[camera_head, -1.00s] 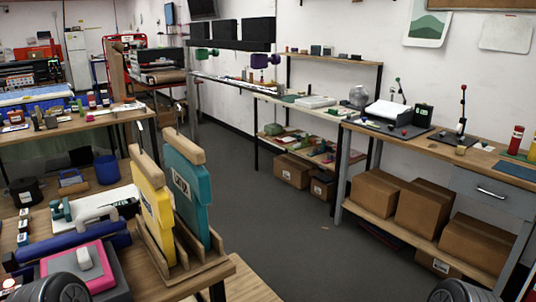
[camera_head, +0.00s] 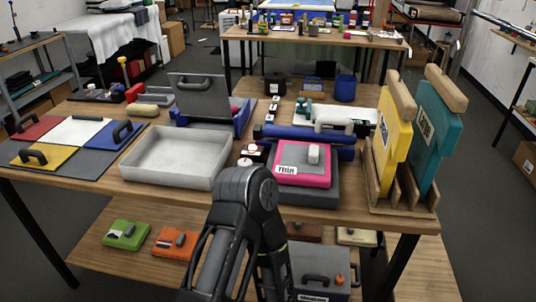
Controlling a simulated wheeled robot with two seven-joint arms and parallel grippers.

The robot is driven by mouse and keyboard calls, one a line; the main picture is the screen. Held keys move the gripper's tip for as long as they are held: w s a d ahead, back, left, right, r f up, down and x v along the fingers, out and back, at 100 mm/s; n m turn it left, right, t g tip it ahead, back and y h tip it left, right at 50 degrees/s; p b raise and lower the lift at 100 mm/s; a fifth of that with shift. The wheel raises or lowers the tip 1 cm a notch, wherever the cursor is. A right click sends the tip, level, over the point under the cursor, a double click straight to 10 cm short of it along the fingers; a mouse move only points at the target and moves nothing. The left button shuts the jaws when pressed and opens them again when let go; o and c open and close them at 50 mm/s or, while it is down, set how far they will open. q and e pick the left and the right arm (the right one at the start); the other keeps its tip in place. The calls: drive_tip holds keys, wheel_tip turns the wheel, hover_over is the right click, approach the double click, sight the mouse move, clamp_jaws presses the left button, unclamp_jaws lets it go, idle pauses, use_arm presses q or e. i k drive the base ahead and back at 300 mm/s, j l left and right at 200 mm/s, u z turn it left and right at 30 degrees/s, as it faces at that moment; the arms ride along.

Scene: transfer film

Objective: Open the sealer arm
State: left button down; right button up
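A white flat device with a rounded white bar (camera_head: 340,117) across it lies at the back of the near table, in front of the blue tub; it looks like the sealer, but I cannot tell for sure. The bar lies low over the base. A dark blue roll (camera_head: 312,139) lies in front of it and hides part of its base. One of my arms rises from the bottom of the view, with its bent joint in front of the table edge. Neither gripper shows.
A pink block marked Thin (camera_head: 300,166) lies on a grey slab. A grey tray (camera_head: 180,155) and a coloured panel board (camera_head: 75,145) are to the left. Yellow (camera_head: 390,140) and teal (camera_head: 435,125) upright boards stand in a wooden rack (camera_head: 402,200) on the right.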

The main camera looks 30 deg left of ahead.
sight(317, 135)
drive_tip(key=u, duration=1)
